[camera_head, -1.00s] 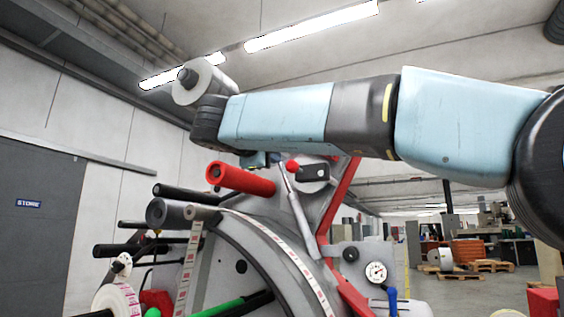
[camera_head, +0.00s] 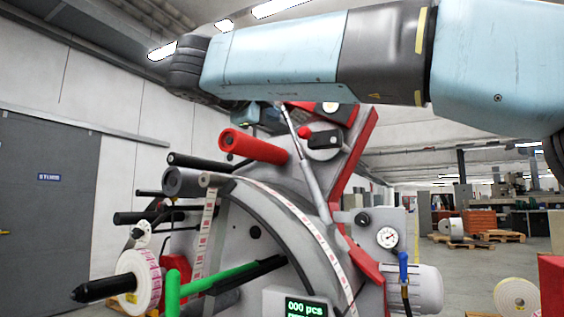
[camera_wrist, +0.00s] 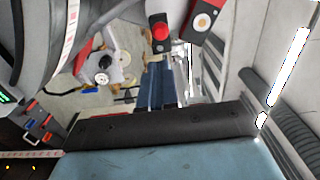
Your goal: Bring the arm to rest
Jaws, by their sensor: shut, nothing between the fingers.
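My arm (camera_head: 270,62), pale blue with dark grey joints, stretches across the top of the head view from the right edge to a dark joint at upper left. It passes in front of the upper part of the label rewinder. A small blue part (camera_head: 247,114) hangs below its far end, too partly covered to identify. No gripper fingers can be made out in either view. In the wrist view, a blue link of my arm (camera_wrist: 180,160) with a dark band fills the bottom. I see nothing held.
The label rewinder (camera_head: 268,215) stands close below my arm, with a red roller (camera_head: 252,146), a lever (camera_head: 308,165) and a label roll (camera_head: 140,280) on a dark spindle. A grey door (camera_head: 45,200) is at left. Open floor with pallets (camera_head: 470,243) lies at right.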

